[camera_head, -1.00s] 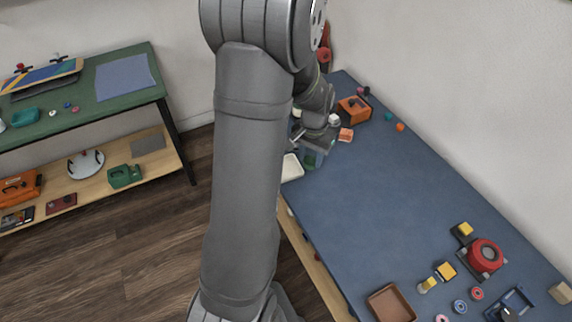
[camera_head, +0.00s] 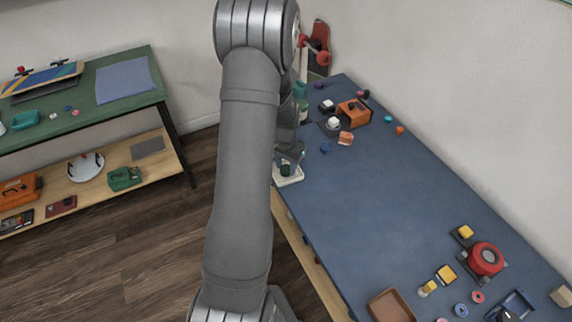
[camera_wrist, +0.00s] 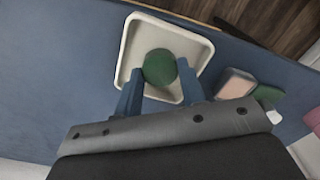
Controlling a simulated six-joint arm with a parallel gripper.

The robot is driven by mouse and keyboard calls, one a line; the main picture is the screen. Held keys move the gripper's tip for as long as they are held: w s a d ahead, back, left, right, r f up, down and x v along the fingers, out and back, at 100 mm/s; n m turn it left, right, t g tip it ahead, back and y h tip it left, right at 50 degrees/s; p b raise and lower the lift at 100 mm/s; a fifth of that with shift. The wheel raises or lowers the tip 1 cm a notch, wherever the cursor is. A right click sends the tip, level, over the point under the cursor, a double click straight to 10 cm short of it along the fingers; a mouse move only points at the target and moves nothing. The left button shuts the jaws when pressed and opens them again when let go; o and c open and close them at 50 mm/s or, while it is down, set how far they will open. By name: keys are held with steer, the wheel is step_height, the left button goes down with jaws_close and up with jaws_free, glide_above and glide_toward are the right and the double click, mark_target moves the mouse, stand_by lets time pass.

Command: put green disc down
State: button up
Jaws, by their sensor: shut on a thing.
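The green disc (camera_wrist: 159,67) is between the blue fingertips of my gripper (camera_wrist: 160,70) in the wrist view. My gripper is shut on it. A white square tray (camera_wrist: 133,50) with rounded corners lies behind the disc, and the disc appears within its outline. I cannot tell whether the disc touches the tray floor. In the head view the tray (camera_head: 292,181) sits at the left edge of the blue table, with the green disc (camera_head: 285,170) over it, partly hidden by my gripper.
A pink-topped block (camera_wrist: 236,83) lies right of the tray in the wrist view. In the head view an orange box (camera_head: 354,112) and small parts stand at the far end. A brown tray (camera_head: 391,306) and a red round device (camera_head: 486,259) are near. The table's middle is clear.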

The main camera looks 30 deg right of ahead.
steer(key=shift+f, duration=0.15)
steer(key=o, duration=0.9)
step_height(320, 180, up, 12)
steer(key=shift+r, duration=0.25)
steer(key=shift+f, duration=0.1)
glide_toward(286, 168)
steer(key=shift+f, duration=2.65)
